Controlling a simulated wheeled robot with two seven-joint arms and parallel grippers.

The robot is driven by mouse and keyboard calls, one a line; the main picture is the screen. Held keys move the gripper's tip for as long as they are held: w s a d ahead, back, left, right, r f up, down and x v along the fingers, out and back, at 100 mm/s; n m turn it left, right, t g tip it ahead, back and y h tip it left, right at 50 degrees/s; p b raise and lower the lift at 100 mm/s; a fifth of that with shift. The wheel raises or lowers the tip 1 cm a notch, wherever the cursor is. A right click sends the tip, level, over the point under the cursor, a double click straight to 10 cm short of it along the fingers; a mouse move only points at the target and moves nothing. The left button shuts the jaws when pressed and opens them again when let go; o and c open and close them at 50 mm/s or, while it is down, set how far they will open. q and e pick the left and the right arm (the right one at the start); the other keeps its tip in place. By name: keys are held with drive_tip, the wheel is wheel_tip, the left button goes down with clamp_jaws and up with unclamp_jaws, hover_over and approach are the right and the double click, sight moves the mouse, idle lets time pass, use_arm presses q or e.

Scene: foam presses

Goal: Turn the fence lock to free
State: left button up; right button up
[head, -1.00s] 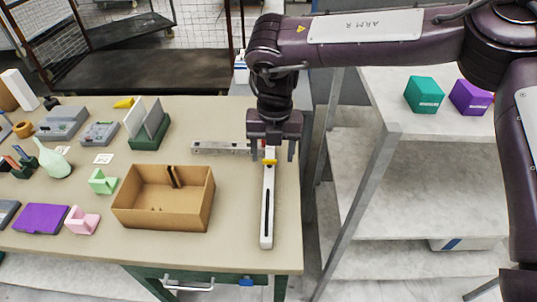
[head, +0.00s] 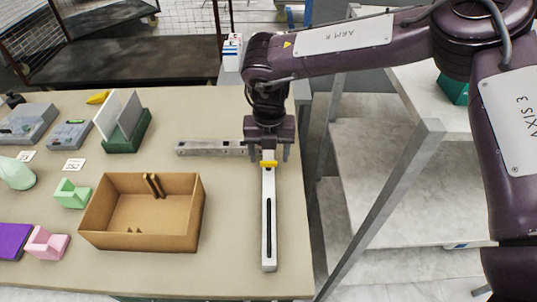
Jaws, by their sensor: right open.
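The fence is a white bar with a dark slot (head: 268,255), lying along the right side of the table from front to back. A yellow lock piece (head: 268,164) sits at its far end, beside a grey metal bar (head: 205,147) that runs off to the left. My right gripper (head: 268,157) points down over the yellow lock with its fingers apart, one on each side of the fence's far end. I cannot tell whether the fingers touch the lock. My left gripper is not in view.
An open cardboard box (head: 145,243) stands left of the fence. A green holder with panels (head: 124,140), a light green block (head: 72,194) and a pink block (head: 45,243) are further left. A grey shelf rack (head: 385,200) stands beyond the table's right edge.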

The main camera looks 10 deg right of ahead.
sight(269, 165)
drive_tip(key=shift+w+f, duration=0.2)
drive_tip(key=shift+f, duration=1)
drive_tip(key=c, duration=1)
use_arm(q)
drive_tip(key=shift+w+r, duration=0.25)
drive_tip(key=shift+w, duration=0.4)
